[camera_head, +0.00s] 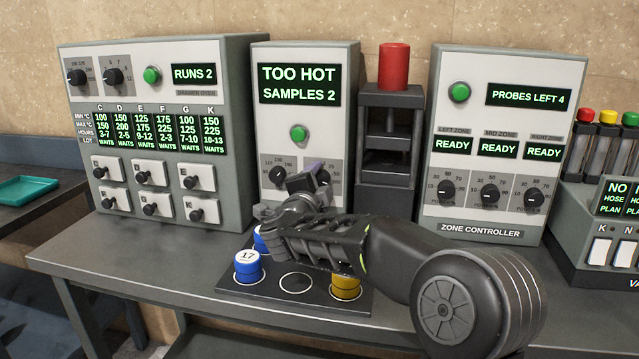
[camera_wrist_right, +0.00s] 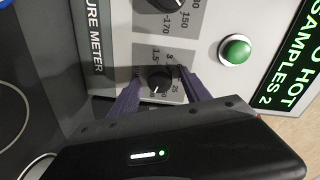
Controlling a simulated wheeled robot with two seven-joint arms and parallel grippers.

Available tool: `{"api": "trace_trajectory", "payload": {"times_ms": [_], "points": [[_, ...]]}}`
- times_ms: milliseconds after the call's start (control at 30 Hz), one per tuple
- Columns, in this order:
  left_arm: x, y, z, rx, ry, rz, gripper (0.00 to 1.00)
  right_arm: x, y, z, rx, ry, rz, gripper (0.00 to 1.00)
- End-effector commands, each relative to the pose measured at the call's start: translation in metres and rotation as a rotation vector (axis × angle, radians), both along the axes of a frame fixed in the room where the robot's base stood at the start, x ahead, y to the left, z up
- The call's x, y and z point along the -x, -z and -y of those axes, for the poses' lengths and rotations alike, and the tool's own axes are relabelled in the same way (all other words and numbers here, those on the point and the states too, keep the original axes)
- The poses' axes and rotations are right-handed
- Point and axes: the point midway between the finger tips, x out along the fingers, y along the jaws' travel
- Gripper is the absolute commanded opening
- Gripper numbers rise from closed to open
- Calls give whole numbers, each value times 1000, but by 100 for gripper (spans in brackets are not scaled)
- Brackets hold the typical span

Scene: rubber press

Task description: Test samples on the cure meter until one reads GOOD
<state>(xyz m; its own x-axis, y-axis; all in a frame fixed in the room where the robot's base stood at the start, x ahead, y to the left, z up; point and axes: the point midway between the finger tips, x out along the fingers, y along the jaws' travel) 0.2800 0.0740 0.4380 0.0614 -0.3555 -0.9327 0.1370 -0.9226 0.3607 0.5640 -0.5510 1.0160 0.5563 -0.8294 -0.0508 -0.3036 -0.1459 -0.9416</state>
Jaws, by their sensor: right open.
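The cure meter (camera_head: 303,80) stands in the middle; its screen reads TOO HOT, SAMPLES 2. It has a green button (camera_head: 299,133) and two dials below, a left dial (camera_head: 278,174) and a right dial (camera_wrist_right: 158,82). My right gripper (camera_head: 318,172) is open at the right dial, its purple fingers (camera_wrist_right: 160,95) on either side of the knob; contact cannot be told. A blue sample marked 17 (camera_head: 248,270) stands on a black tray (camera_head: 262,296). Another blue sample (camera_head: 259,242) is partly hidden behind my arm, and a yellow sample (camera_head: 346,289) stands at the right. My left gripper is out of view.
A large panel (camera_head: 194,57) at the left reads RUNS 2. A press with a red top (camera_head: 393,68) stands right of the meter, then the zone controller (camera_head: 484,215). The tray has an empty round spot (camera_head: 296,283). The front left of the table is clear.

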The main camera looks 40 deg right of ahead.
Motion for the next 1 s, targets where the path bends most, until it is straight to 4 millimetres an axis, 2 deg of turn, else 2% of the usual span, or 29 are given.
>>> {"api": "trace_trajectory", "payload": {"times_ms": [167, 600, 933, 1000], "points": [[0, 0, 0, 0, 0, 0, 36, 5, -1, -8, 0, -1, 1, 55], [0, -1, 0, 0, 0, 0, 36, 40, -4, -61, -1, -2, 0, 55], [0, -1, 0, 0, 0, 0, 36, 44, -4, -65, 0, 0, 0, 55], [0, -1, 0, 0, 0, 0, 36, 44, -4, -65, 0, 0, 0, 50]]}}
